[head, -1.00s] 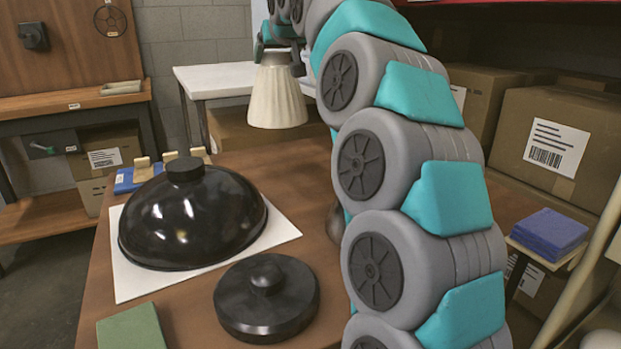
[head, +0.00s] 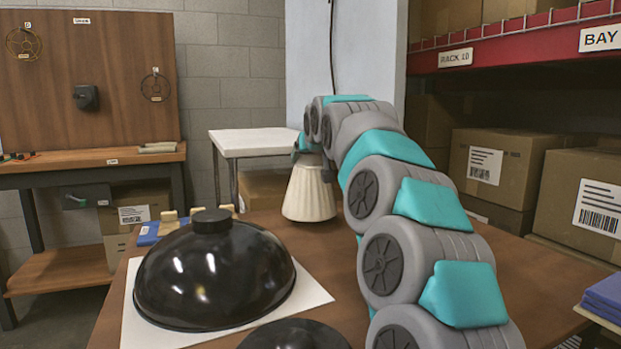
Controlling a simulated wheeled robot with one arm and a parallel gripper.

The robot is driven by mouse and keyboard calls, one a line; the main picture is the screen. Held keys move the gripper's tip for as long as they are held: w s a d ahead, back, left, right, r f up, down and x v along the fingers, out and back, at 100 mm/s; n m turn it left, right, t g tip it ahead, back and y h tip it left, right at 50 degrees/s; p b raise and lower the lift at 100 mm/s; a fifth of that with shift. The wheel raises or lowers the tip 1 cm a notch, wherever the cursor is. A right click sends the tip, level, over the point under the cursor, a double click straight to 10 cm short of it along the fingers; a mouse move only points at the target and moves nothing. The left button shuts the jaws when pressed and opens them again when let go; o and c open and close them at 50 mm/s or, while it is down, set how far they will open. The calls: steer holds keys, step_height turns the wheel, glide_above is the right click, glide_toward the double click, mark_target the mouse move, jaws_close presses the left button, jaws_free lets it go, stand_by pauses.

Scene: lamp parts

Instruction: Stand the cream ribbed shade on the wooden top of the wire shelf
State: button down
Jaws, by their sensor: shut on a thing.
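The cream ribbed shade (head: 309,194) hangs upright, wide end down, at the middle of the head view, over the far part of the brown table (head: 530,267). My gripper (head: 309,158) is at its narrow top and is shut on it. The fingertips are small and partly hidden by my arm. I cannot tell how much gap lies between the shade's lower rim and the table. I cannot make out a wire shelf with a wooden top in this view.
A glossy black dome (head: 215,272) sits on a white sheet (head: 318,293), left of the shade. A dark round lid (head: 293,336) is at the front. A white-topped table (head: 255,142) stands behind. Boxes (head: 580,197) fill the rack at right, and blue items (head: 605,300) lie at the right edge.

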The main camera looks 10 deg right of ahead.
step_height(320, 180, down, 3)
steer(key=shift+r+b, duration=0.15)
steer(key=shift+b, duration=0.5)
steer(key=shift+r, duration=0.15)
jaws_free()
steer(key=v, duration=1.2)
